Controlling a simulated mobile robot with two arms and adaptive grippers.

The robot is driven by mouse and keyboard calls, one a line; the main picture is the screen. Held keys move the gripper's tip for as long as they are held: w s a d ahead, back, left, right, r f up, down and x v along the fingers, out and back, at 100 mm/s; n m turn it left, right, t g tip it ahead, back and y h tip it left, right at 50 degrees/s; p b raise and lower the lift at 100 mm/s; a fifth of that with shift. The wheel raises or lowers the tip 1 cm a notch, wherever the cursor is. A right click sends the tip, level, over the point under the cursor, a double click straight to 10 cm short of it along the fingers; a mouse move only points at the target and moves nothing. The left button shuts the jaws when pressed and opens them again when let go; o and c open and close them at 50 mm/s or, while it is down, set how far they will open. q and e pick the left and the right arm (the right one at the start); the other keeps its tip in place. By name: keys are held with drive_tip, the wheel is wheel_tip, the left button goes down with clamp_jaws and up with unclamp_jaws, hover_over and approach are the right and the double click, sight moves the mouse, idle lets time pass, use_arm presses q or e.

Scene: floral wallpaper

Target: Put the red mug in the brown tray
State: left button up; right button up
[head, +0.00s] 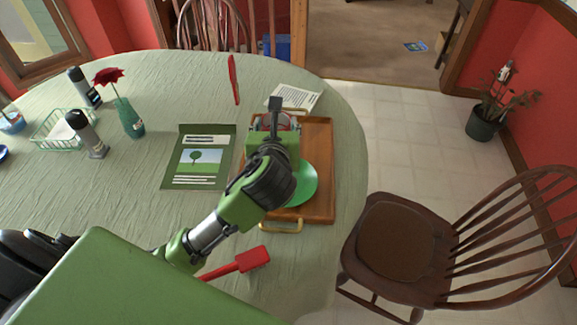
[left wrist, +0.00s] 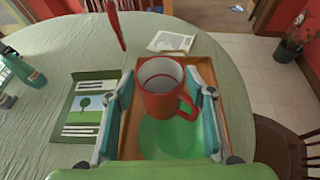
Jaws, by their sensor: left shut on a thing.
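The red mug (left wrist: 158,104) is upright between the two fingers of my left gripper (left wrist: 164,82), which is shut on it. Its handle points right in the left wrist view. In the head view my left gripper (head: 276,122) is over the far left part of the brown tray (head: 321,150) and mostly hides the mug. The tray also shows in the left wrist view (left wrist: 209,68). A green round plate (head: 304,184) lies in the tray, below and nearer than the mug. I cannot tell whether the mug touches the tray. My right gripper is not in view.
A green booklet (head: 200,157) lies left of the tray, and a paper sheet (head: 293,96) behind it. A red spatula (head: 238,264) lies in front. A vase with a red flower (head: 130,118) and shakers stand left. A chair (head: 400,240) stands right of the table.

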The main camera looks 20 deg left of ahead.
use_arm(q)
drive_tip(key=w+a+f+m+h, duration=0.1)
drive_tip(key=w+a+f, duration=0.2)
drive_tip(key=w+a, duration=0.45)
drive_tip(key=w+a+f, duration=0.1)
drive_tip(key=w+f, duration=0.4)
drive_tip(key=f, duration=0.4)
drive_tip(key=shift+w+a+f+b, duration=0.2)
drive_tip(key=shift+w+a+b, duration=0.1)
drive_tip(key=shift+b, duration=0.15)
drive_tip(key=o, duration=1.7)
drive_tip(key=shift+f, duration=0.15)
drive_tip(key=v, duration=1.2)
drive_tip(key=shift+s+a+p, duration=0.15)
drive_tip(key=shift+p, duration=0.15)
